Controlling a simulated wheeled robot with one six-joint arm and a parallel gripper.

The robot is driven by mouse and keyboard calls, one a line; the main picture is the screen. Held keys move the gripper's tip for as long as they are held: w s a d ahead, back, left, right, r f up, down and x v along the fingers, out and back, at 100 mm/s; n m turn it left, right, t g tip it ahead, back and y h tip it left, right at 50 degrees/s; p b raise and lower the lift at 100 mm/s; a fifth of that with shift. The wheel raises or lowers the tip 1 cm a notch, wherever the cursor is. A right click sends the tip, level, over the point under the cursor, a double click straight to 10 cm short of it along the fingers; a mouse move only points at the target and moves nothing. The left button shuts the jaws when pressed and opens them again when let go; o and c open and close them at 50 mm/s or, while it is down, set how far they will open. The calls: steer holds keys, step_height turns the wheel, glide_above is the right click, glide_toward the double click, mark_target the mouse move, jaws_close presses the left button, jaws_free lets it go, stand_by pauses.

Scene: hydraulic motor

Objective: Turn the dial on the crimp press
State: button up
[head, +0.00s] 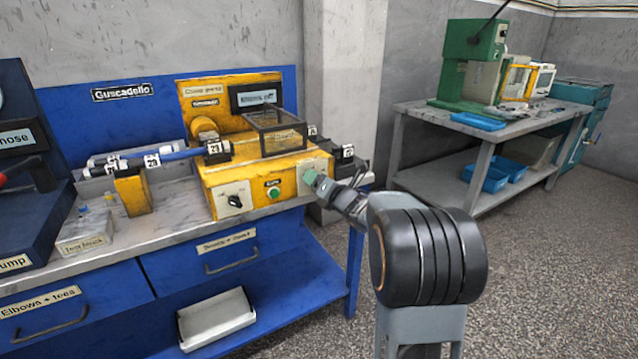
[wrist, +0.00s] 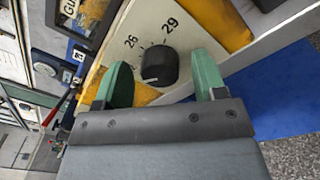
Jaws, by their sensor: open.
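The yellow crimp press (head: 262,160) stands on the bench. Its dial (wrist: 159,66) is a round black knob with a pale mark, on a light plate with 26 and 29 printed beside it. My gripper (wrist: 163,78) is open, with one green finger on each side of the dial. I cannot tell whether the fingers touch it. In the head view my gripper (head: 313,179) is at the press's right front plate and hides the dial there. Another black knob (head: 235,201) on the left front plate and a green button (head: 274,193) are to its left.
A clear guard box (head: 277,130) sits on top of the press. A blue hose (head: 180,154) runs into the press from the left, over a yellow support (head: 133,194). A side table (head: 425,112) with a green machine (head: 470,60) stands at the right. Floor between is free.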

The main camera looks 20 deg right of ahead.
steer(key=c, duration=0.9)
steer(key=shift+m, duration=0.3)
steer(key=m+h, duration=0.1)
steer(key=m, duration=1.1)
steer(key=m+t, duration=0.1)
steer(key=m, duration=1.1)
steer(key=shift+a+f+h, duration=0.1)
steer(key=shift+a+h, duration=0.05)
steer(key=shift+h, duration=0.25)
steer(key=shift+m+p, duration=0.3)
steer(key=shift+m, duration=0.1)
